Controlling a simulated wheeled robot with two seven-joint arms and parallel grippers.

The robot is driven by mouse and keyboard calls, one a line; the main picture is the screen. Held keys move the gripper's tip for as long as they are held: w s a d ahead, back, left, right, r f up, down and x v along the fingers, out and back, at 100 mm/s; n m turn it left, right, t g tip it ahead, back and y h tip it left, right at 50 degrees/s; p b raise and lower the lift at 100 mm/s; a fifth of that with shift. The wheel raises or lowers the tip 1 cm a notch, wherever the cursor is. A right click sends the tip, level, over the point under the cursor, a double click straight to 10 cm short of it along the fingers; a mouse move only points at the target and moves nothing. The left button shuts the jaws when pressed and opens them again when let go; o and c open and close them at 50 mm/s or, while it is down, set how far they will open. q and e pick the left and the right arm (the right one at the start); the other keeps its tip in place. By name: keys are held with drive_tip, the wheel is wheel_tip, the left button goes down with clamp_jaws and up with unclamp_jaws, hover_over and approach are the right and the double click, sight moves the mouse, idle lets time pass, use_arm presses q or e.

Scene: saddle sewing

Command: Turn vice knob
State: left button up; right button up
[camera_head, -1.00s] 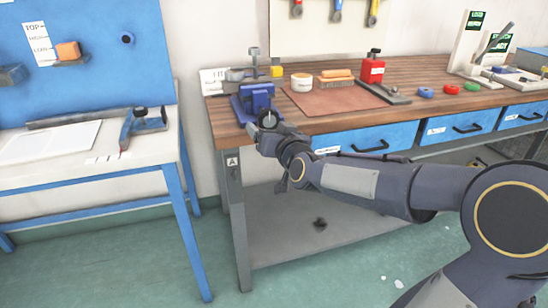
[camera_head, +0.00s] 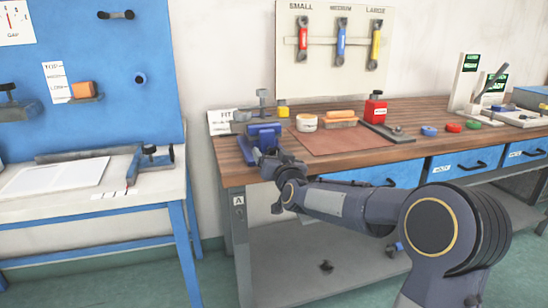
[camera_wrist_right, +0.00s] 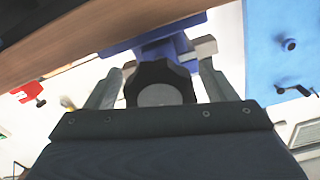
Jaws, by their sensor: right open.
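The blue vice (camera_head: 264,131) sits at the left front corner of the wooden workbench. Its dark, lobed knob (camera_wrist_right: 160,90) with a grey round centre shows in the right wrist view, facing the camera. My right gripper (camera_head: 270,157) is at the front of the vice. In the right wrist view its two grey fingers (camera_wrist_right: 161,74) stand open on either side of the knob, with narrow gaps showing. The blue vice body (camera_wrist_right: 158,45) is behind the knob. In the head view the gripper and wrist mostly hide the knob. My left gripper is not in view.
The wooden workbench (camera_head: 420,112) carries a brown mat (camera_head: 335,141), a white tub (camera_head: 306,122), a red block (camera_head: 376,111) and small coloured parts. Blue drawers (camera_head: 460,162) are under its front edge. A blue-legged table (camera_head: 95,206) stands left, with a floor gap between.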

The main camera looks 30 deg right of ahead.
drive_tip(key=shift+c, duration=0.2)
drive_tip(key=c, duration=1)
drive_tip(key=shift+o, duration=0.2)
